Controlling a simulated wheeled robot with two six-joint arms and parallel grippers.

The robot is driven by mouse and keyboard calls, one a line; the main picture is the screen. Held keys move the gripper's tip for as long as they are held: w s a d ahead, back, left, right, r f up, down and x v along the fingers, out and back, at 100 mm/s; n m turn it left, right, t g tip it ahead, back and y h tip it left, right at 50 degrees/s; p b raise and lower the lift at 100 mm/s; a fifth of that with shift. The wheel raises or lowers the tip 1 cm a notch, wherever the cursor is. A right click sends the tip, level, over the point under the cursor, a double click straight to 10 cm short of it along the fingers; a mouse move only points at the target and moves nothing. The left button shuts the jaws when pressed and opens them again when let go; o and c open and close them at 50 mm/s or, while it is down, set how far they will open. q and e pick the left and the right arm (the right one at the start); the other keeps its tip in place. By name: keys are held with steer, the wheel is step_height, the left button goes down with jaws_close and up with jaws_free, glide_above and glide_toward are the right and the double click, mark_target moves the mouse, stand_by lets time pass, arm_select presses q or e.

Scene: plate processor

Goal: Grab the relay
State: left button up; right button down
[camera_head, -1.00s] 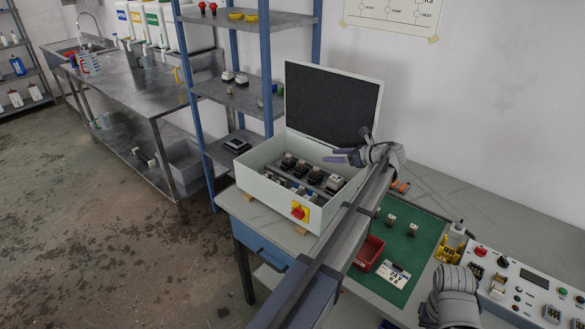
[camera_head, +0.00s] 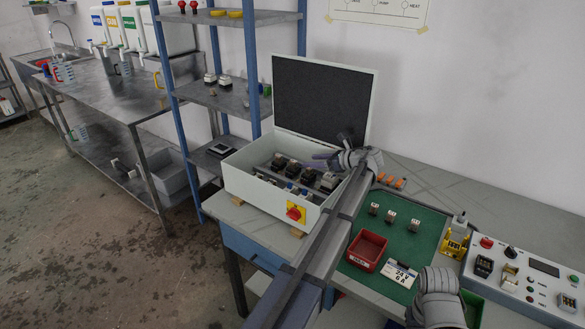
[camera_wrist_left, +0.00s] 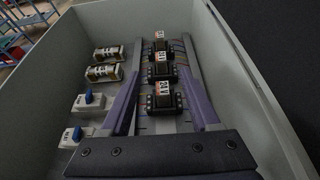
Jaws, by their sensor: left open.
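Black relays stand in a row on a rail inside the open grey control box (camera_head: 262,197); one is this relay (camera_head: 293,166). In the left wrist view the nearest relay (camera_wrist_left: 163,97), with an orange-and-white 24V label, lies between the two purple fingers, and more relays (camera_wrist_left: 160,69) line up beyond it. My left gripper (camera_head: 318,160) is open and empty, over the right part of the box; contact with a relay cannot be told. Three small relay-like parts (camera_head: 390,215) stand on the green mat (camera_head: 400,240). Only my right arm's wrist shows; its gripper is out of view.
The box's raised lid (camera_head: 320,100) stands behind. A red-and-yellow switch (camera_head: 295,212) is on its front. Shelving (camera_head: 225,90) stands at left.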

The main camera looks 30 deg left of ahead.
mark_target(294, 162)
arm_select(q)
steer(key=shift+x, duration=1.05)
steer(key=b+x, duration=0.2)
steer(key=x, duration=0.2)
steer(key=shift+w+a+f, duration=0.1)
steer(key=shift+f, duration=0.15)
steer(key=shift+a, duration=0.4)
steer(key=shift+c, duration=0.4)
jaws_close()
